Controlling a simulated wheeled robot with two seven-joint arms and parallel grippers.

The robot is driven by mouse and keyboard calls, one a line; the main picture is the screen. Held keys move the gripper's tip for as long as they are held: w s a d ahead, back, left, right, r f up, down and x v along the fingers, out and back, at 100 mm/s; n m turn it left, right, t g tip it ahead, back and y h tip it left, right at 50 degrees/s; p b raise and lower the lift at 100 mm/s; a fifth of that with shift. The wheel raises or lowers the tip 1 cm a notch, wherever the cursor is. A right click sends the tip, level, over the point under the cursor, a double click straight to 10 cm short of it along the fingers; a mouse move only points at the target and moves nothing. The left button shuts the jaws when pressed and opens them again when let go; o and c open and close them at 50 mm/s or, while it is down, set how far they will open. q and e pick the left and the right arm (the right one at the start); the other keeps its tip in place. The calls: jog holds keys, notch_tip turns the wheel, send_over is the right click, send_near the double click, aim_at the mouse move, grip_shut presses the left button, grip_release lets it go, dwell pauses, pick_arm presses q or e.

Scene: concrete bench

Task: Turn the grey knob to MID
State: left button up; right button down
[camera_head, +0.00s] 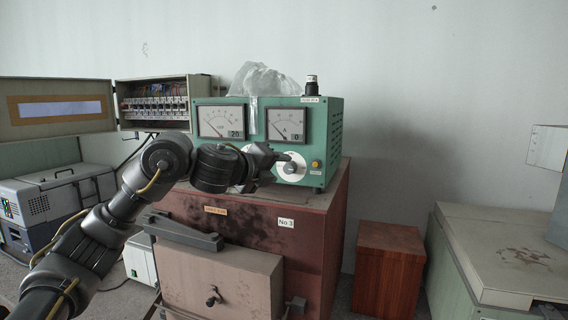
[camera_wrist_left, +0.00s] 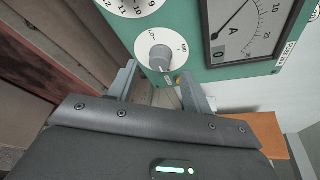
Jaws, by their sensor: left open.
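The grey knob (camera_wrist_left: 161,58) sits on a round white dial (camera_wrist_left: 147,46) on the green instrument box. The dial has LO and MID lettering in the left wrist view; I cannot tell where the knob's pointer stands. In the head view the knob (camera_head: 290,168) shows on the front's lower right. My left gripper (camera_wrist_left: 158,74) is open, its fingers pointing at the panel on either side of the knob's lower part. Contact is not clear. In the head view the gripper (camera_head: 283,157) is at the dial's upper left. My right gripper is out of view.
The green box (camera_head: 336,140) stands on a red-brown cabinet (camera_head: 325,215) and carries two meters (camera_head: 286,125). A numbered dial (camera_wrist_left: 130,5) is beside the knob; a yellow button (camera_head: 316,164) is to its right. An open fuse box (camera_head: 155,103) stands at left.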

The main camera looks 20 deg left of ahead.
aim_at(287, 171)
pick_arm(q)
jog(key=shift+p+x, duration=0.4)
jog(key=shift+x, duration=1.5)
jog(key=c, duration=1)
jog(key=shift+f+n+b, duration=0.2)
jog(key=shift+n+b, duration=0.4)
jog(key=shift+b, duration=0.05)
jog(key=shift+f+n+t+h+b, duration=0.15)
jog(key=shift+n+t+h+b, duration=0.15)
jog(key=shift+n+h+b, duration=0.5)
jog(key=n+b, duration=0.1)
jog(key=n, duration=0.1)
jog(key=n+t+b, duration=0.1)
jog(key=n+b, duration=0.1)
jog(key=n, duration=0.1)
jog(key=shift+f+t+h, duration=0.2)
jog(key=shift+t+h, duration=0.1)
jog(key=n+t+b, duration=0.1)
jog(key=n+b, duration=0.1)
jog(key=n, duration=0.3)
jog(key=shift+f+b, duration=0.15)
jog(key=shift+b, duration=0.15)
jog(key=shift+n+t+y+b, duration=0.6)
jog(key=shift+n+t+b, duration=0.25)
jog(key=shift+n, duration=1.45)
jog(key=shift+t, duration=0.25)
